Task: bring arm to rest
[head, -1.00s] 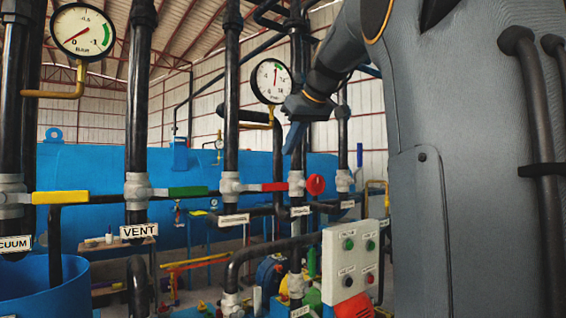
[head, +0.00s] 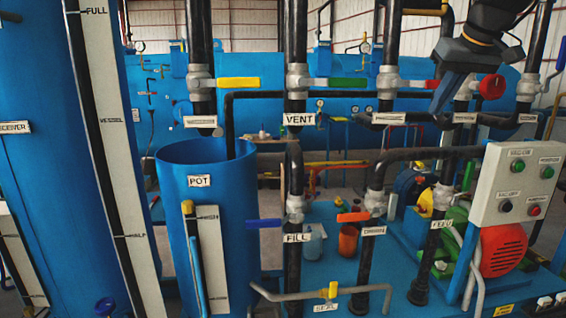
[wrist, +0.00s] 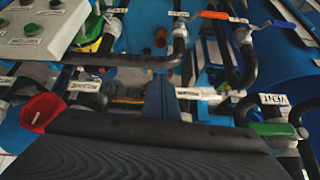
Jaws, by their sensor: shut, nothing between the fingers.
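My gripper (head: 440,108) hangs at the upper right of the head view, with its dark fingers together and nothing between them. The upper part of my arm is cut off by the top edge of the head view.
Vertical black pipes carry yellow (head: 238,83), green (head: 346,82), blue (head: 263,223) and orange (head: 353,217) handles. A button panel (head: 520,185) stands at right. A blue pot (head: 228,250) and tall receiver (head: 35,190) stand at left. Pipes crowd the space around my gripper.

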